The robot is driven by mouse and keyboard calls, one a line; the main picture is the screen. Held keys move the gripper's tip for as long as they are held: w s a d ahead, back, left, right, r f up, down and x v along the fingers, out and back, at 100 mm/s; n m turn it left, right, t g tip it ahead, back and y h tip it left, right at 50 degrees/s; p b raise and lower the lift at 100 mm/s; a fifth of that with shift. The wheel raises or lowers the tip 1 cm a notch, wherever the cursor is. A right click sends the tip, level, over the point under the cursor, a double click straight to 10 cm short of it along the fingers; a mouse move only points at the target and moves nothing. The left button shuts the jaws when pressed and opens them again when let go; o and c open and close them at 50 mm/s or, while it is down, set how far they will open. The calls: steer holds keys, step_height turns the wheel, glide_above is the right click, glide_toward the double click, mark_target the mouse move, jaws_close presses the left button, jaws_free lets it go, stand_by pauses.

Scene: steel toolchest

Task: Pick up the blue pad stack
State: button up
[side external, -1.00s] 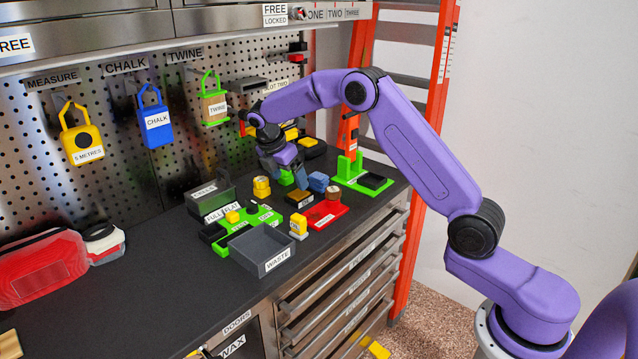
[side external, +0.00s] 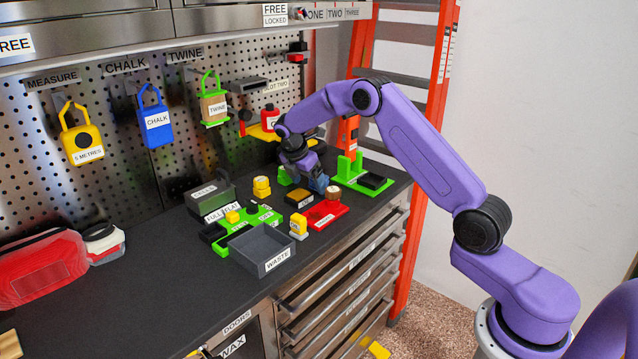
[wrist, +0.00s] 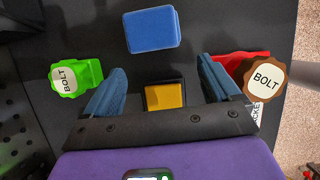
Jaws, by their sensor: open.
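The blue pad stack (wrist: 152,30) is a rounded blue block on the dark worktop, at the top middle of the wrist view. My gripper (wrist: 162,72) is open, with its two blue fingers apart and nothing held between them. The pad stack lies beyond the fingertips, apart from them in that view. In the side external view my gripper (side external: 310,180) is low over the worktop, close beside the pad stack; the similar blue makes the two hard to separate there.
A yellow-topped dark block (wrist: 165,95) shows between my fingers. A green holder with a bolt knob (wrist: 68,78) is at left, a brown bolt knob (wrist: 265,78) by a red plate at right. A grey waste tray (side external: 262,250) and green stand (side external: 352,170) are nearby.

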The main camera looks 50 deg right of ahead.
steer(key=d, duration=0.2)
steer(key=d+f, duration=0.1)
steer(key=d, duration=0.1)
steer(key=shift+w+d, duration=0.1)
steer(key=shift+d, duration=0.25)
steer(key=c, duration=1)
steer(key=shift+c, duration=0.2)
steer(key=shift+s+r, duration=0.2)
steer(key=shift+r, duration=0.2)
steer(key=r, duration=0.6)
steer(key=shift+s+r, duration=0.1)
steer(key=shift+s, duration=0.3)
steer(key=s, duration=1.9)
steer(key=shift+w, duration=0.1)
